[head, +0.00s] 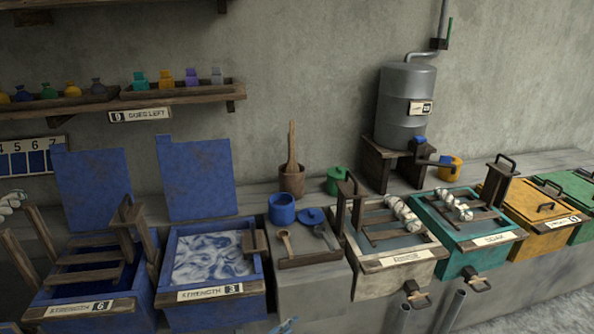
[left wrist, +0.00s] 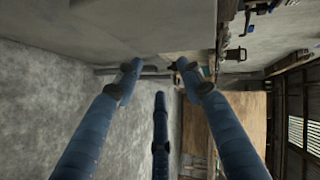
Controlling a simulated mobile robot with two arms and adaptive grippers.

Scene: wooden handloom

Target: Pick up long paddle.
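A long wooden paddle (head: 292,147) stands nearly upright in a brown wooden pot (head: 291,181) on the counter against the wall. Its lower end is hidden inside the pot. My left gripper (left wrist: 158,72) shows in the left wrist view with its blue fingers spread apart and nothing between them. The paddle cannot be made out in that view. A small blue tip shows at the bottom edge of the head view, too little to tell what it is. My right gripper is not in view.
A blue pot (head: 281,211) and green pot (head: 337,181) stand near the brown pot. A tray (head: 302,262) with small tools lies in front. Blue vats (head: 210,262) are left, a cream vat (head: 395,279) right. A grey tank (head: 404,103) stands behind.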

